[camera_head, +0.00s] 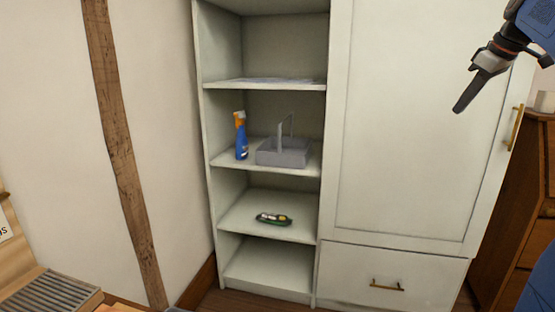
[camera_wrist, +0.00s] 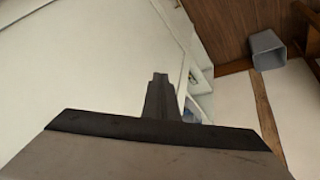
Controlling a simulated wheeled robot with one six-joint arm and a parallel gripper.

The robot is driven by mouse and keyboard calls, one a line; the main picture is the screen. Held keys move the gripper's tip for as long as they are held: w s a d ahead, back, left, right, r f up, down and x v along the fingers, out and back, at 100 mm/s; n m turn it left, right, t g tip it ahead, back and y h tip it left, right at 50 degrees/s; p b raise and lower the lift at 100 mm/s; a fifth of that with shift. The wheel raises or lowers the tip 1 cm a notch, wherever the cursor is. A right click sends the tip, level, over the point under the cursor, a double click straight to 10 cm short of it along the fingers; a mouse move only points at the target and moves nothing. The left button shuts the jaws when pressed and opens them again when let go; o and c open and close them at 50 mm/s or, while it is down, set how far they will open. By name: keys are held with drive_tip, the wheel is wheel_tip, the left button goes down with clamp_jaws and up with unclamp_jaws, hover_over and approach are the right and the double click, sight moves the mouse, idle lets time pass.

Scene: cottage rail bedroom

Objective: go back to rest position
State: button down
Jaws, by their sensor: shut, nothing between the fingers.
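My gripper (camera_head: 466,100) is at the upper right of the head view, in front of the white wardrobe door. Its dark fingers are together, pointing down and left, with nothing between them. In the wrist view my gripper (camera_wrist: 158,82) shows at the centre, its shut fingers reaching up over a pale surface. The gripper appears apart from the wardrobe and the shelves.
A white wardrobe (camera_head: 400,130) has open shelves on its left. A blue spray bottle (camera_head: 241,140) with an orange top and a grey caddy (camera_head: 284,153) share one shelf. A green item (camera_head: 273,218) lies below. A wooden dresser (camera_head: 540,165) stands right. A grey bin (camera_wrist: 267,50) shows in the wrist view.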

drive_tip(key=s+a+f+m+g, duration=0.1)
drive_tip(key=s+a+f+m, duration=0.1)
drive_tip(key=s+a+f, duration=1)
drive_tip(key=s+a+f+m, duration=0.3)
drive_tip(key=s+a+f, duration=0.65)
drive_tip(key=f, duration=0.35)
drive_tip(key=s+a+f, duration=0.1)
drive_tip(key=s+f, duration=0.3)
drive_tip(key=f, duration=0.2)
drive_tip(key=s+a+f+m+h, duration=0.1)
drive_tip(key=s+a+f, duration=0.1)
drive_tip(key=s+f, duration=0.2)
wheel_tip(320, 180, down, 3)
drive_tip(key=shift+s+r, duration=0.15)
drive_tip(key=shift+s, duration=0.1)
